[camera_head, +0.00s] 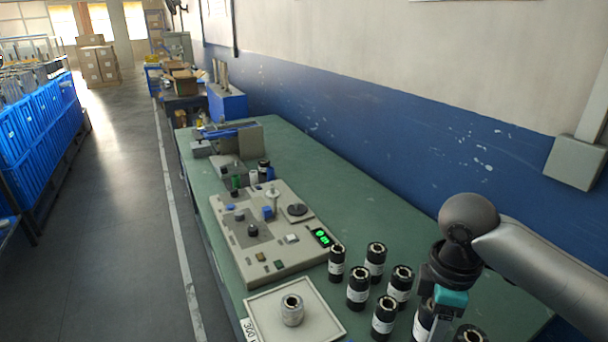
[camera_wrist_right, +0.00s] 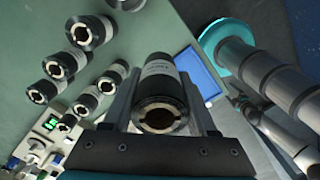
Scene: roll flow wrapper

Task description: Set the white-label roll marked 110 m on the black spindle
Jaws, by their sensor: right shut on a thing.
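My right gripper (camera_head: 432,310) comes in from the right over the front of the table. In the right wrist view my right gripper (camera_wrist_right: 160,85) is shut on a black roll (camera_wrist_right: 162,103) with a white label. The held roll also shows partly behind the gripper in the head view (camera_head: 423,321). The print on its label is too small to read. On the beige machine panel (camera_head: 235,265) stand a dark round disc (camera_head: 297,210) and a small black post (camera_head: 253,231); I cannot tell which is the black spindle. My left gripper is not in view.
Several black rolls with white labels stand upright left of the gripper, such as one roll (camera_head: 358,288). The green table (camera_head: 330,185) is clear along the wall.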

